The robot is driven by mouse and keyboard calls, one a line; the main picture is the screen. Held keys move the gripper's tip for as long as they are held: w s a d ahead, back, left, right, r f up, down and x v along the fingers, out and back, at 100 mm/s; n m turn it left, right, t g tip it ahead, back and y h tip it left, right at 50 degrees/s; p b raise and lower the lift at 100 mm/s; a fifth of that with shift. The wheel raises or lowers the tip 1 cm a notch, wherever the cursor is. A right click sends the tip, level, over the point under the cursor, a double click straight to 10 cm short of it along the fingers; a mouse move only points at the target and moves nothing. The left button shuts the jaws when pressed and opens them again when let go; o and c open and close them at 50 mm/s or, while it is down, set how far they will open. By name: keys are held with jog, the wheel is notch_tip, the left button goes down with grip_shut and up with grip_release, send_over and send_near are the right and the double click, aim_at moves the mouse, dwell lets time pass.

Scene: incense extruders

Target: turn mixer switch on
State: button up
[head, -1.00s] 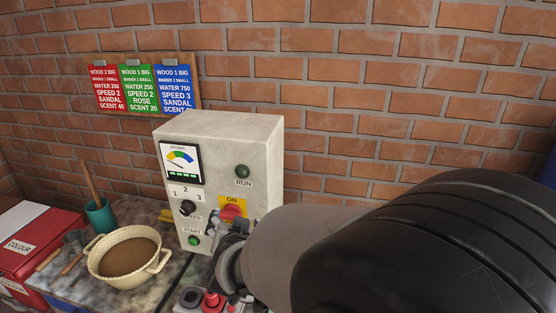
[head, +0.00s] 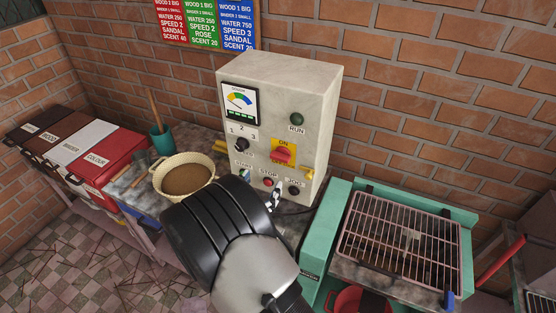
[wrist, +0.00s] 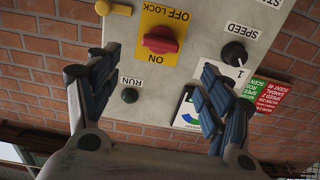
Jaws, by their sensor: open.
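The mixer switch is a red rotary knob (head: 283,155) on a yellow plate, on the front of the pale control box (head: 310,95). The plate reads ON at the top, with OFF lower down and partly covered. In the wrist view, upside down, the red knob (wrist: 160,40) sits between ON and OFF LOCK; its handle lies roughly across the plate. My gripper (wrist: 157,68) is open and empty, its fingers spread to either side, apart from the knob. In the head view my arm hides most of the gripper, below the switch. The RUN lamp (head: 296,118) looks dark green, unlit.
The speed dial (head: 242,144) and the START, STOP and JOG buttons share the panel. A bowl of brown mix (head: 186,178) stands left of the box. A green unit with a wire rack (head: 405,235) stands to the right. A brick wall is behind.

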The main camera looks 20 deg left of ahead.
aim_at(278, 159)
jog(key=w, duration=0.7)
jog(key=w+d, duration=0.1)
jog(key=w, duration=0.3)
jog(key=shift+w, duration=0.25)
jog(key=shift+c, duration=0.3)
jog(key=c, duration=1)
